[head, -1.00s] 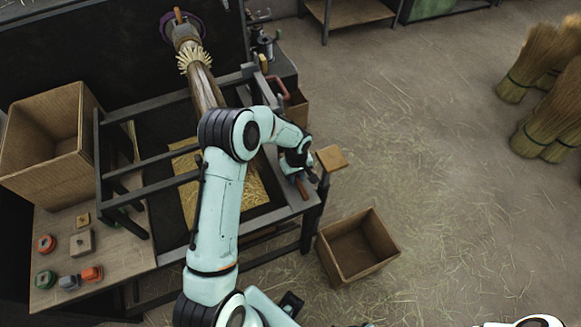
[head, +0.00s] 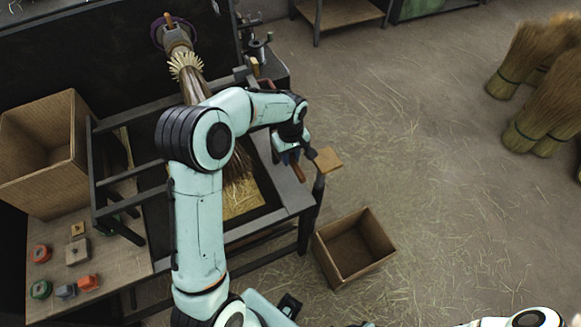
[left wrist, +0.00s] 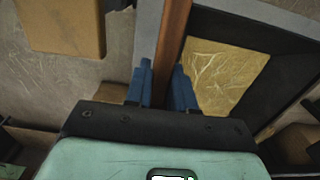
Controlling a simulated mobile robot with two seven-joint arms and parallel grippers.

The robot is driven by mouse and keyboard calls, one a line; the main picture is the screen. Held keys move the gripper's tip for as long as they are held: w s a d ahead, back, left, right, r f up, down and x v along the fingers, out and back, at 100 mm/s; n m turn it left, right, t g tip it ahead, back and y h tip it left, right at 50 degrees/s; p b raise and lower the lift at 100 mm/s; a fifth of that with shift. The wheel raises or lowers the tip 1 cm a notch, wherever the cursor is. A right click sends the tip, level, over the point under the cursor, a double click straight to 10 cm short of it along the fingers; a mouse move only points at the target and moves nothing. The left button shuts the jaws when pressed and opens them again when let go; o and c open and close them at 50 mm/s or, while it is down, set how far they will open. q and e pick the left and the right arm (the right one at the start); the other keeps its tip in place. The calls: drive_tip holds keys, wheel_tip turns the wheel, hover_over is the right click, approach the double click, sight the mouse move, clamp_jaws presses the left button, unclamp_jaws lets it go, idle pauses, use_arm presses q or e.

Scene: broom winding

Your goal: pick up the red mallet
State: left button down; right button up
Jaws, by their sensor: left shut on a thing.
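My left gripper (head: 290,158) is above the right front corner of the workbench, with its blue fingers pointing down. It is shut on a reddish-brown wooden handle (head: 298,173), which looks like part of the mallet. In the left wrist view the handle (left wrist: 172,45) runs up between the two blue fingers (left wrist: 160,88) and out of the top edge. No mallet head can be made out in either view.
A tan wooden block (head: 327,160) sits on a post close right of my gripper. An open box (head: 380,262) stands on the straw-strewn floor. A larger box (head: 25,110) and coloured pieces (head: 88,283) are at left. Broom bundles (head: 540,85) stand at right.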

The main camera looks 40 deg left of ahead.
use_arm(q)
wheel_tip(320, 180, up, 5)
drive_tip(key=w+d+p, duration=0.2)
drive_tip(key=w+d, duration=0.2)
drive_tip(key=w, duration=0.4)
drive_tip(key=w+d+p, duration=0.2)
drive_tip(key=w+d, duration=0.2)
drive_tip(key=w, duration=0.4)
drive_tip(key=shift+d+f, duration=0.15)
use_arm(e)
drive_tip(key=w+r, duration=0.4)
drive_tip(key=r, duration=0.1)
drive_tip(key=shift+r+t, duration=0.15)
drive_tip(key=shift+t, duration=0.15)
